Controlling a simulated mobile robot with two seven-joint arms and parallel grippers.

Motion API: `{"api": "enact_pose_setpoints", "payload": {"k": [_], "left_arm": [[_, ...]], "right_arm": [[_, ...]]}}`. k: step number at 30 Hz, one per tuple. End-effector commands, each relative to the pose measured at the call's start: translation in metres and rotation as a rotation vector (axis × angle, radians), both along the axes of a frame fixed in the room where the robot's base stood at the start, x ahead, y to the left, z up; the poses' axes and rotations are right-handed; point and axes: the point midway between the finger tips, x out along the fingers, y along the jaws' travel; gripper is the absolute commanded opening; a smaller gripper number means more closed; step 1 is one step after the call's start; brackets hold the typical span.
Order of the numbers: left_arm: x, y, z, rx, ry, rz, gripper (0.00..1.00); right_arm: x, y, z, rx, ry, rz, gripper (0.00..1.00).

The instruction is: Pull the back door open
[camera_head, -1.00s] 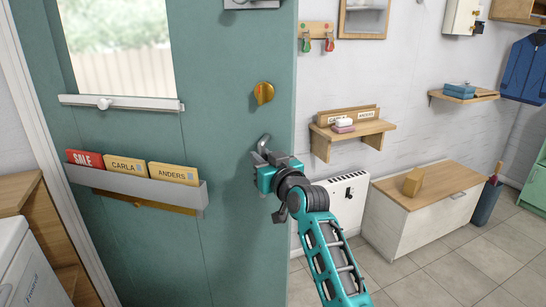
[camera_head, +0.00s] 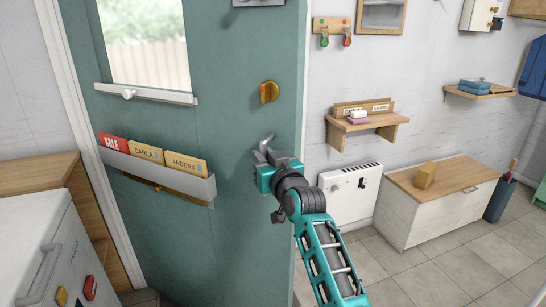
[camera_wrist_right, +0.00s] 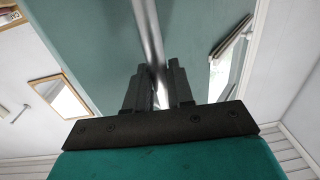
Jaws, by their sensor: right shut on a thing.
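The back door (camera_head: 225,120) is a teal panel with a window, a brass knob (camera_head: 269,92) and a metal lever handle (camera_head: 266,141). It stands ajar, with its free edge at the right. My right gripper (camera_head: 262,158) is at the handle, below the brass knob. In the right wrist view its dark fingers (camera_wrist_right: 158,88) are shut around the metal handle bar (camera_wrist_right: 148,35). The handle's mounting is partly hidden by the gripper in the head view. My left gripper is not in view.
A card holder (camera_head: 160,174) with several cards is on the door. A white appliance (camera_head: 40,250) stands at lower left. To the right are a white heater (camera_head: 350,195), a low cabinet (camera_head: 420,215) and a wall shelf (camera_head: 370,128). Tiled floor lies open between.

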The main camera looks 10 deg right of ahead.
Motion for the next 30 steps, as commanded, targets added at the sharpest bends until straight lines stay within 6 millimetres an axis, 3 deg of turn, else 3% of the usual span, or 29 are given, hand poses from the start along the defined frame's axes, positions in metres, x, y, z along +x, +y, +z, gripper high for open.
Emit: {"api": "enact_pose_setpoints", "payload": {"k": [1,14,15,20,30], "left_arm": [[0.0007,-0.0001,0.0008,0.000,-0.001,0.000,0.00],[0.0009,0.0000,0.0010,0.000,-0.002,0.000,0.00],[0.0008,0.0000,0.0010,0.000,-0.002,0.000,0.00],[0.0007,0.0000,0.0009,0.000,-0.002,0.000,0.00],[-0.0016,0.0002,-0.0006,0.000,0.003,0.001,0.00]], "right_arm": [[-0.0004,0.0089,0.0049,0.006,-0.007,0.014,0.00],[-0.0003,0.0103,0.0056,0.007,-0.009,0.015,0.00],[-0.0003,0.0103,0.0056,0.007,-0.009,0.015,0.25],[-0.0003,0.0094,0.0049,0.006,-0.008,0.014,0.40],[-0.0001,0.0062,0.0023,0.002,-0.004,0.009,0.41]]}}
